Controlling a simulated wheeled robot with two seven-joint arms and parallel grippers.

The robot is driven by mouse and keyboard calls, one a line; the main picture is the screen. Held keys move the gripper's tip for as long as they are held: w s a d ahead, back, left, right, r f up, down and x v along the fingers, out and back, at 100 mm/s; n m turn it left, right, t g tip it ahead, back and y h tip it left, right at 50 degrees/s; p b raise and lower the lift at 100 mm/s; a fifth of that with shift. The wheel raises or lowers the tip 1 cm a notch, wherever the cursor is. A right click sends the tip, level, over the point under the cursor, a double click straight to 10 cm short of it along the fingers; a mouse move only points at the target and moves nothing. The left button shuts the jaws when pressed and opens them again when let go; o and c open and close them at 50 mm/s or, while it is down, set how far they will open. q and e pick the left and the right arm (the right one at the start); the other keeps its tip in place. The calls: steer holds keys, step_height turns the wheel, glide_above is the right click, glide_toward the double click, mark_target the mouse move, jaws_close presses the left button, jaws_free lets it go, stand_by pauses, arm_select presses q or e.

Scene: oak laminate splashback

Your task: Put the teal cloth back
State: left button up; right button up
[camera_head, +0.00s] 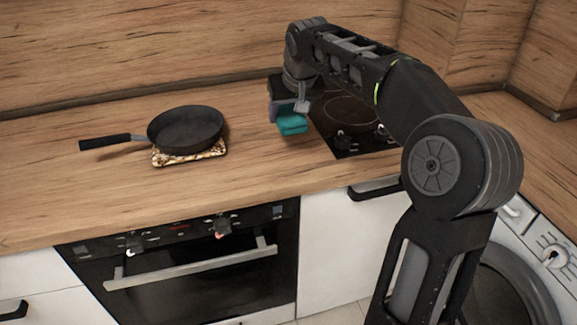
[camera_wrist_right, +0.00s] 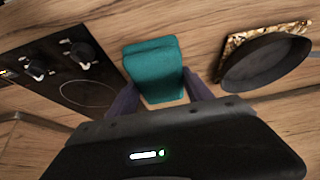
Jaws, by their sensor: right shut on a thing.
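The teal cloth (camera_head: 292,124) is a small folded pad between the fingers of my right gripper (camera_head: 287,112). In the right wrist view the cloth (camera_wrist_right: 155,68) lies between the two fingertips of the right gripper (camera_wrist_right: 158,92), which is shut on it. The gripper points down over the counter, just left of the black hob (camera_head: 345,125). I cannot tell whether the cloth touches the counter. My left gripper is in neither view.
A black frying pan (camera_head: 187,129) stands on a patterned trivet (camera_head: 160,158) to the left, its handle pointing left. The oak counter (camera_head: 250,165) is clear between the trivet and the hob. An oven (camera_head: 200,275) and a washing machine (camera_head: 515,285) are below.

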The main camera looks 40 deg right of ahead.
glide_above(286, 152)
steer(key=s, duration=0.2)
steer(key=shift+w+a+f, duration=0.1)
steer(key=shift+a+f, duration=0.05)
steer(key=shift+f, duration=1.4)
steer(key=shift+a+f, duration=0.1)
steer(key=shift+f, duration=1.45)
steer(key=shift+f, duration=0.1)
steer(key=shift+f, duration=1.8)
steer(key=shift+f+b, duration=0.15)
steer(key=shift+b, duration=0.25)
steer(key=o, duration=1.2)
